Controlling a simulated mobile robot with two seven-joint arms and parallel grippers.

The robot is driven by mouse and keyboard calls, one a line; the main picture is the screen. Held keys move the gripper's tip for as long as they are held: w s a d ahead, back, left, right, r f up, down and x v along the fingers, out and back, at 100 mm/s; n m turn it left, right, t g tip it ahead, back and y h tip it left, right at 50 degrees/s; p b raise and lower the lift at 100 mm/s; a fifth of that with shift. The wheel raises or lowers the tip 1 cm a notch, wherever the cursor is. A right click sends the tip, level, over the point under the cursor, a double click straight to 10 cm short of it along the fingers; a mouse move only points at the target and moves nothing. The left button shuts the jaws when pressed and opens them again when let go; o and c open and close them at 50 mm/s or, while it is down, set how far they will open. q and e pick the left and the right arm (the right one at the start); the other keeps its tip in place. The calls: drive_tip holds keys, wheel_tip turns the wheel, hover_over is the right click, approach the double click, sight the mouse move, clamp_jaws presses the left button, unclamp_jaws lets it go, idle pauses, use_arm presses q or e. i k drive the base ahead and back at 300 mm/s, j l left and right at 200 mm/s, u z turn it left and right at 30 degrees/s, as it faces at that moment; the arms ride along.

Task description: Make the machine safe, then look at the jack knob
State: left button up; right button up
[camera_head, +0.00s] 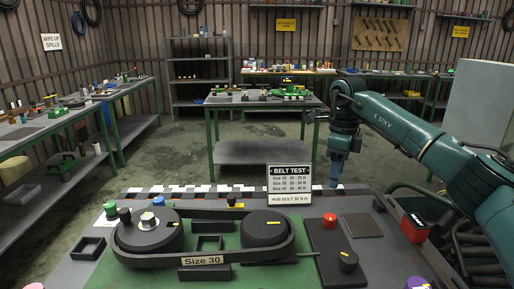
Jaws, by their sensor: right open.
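The machine is a green base (210,271) with a black belt (285,250) marked "Size 30" around two round pulleys. The left pulley (148,234) has a light hub with a bolt on top; the right pulley (263,228) is dark with a yellow mark. On a dark panel to the right are a red button (330,219) and a black knob (348,261) with a yellow mark, probably the jack knob. My right gripper (335,185) is open, pointing down beyond the red button, apart from it. My left gripper is out of view.
A "BELT TEST" sign (289,178) stands at the bench's back edge, left of my right gripper. A red-and-black box (414,228) is to the right, and a purple object (416,284) at bottom right. A square black tray (88,248) lies left. Other benches stand behind.

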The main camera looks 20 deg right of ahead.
sight(348, 261)
drive_tip(key=k, duration=1)
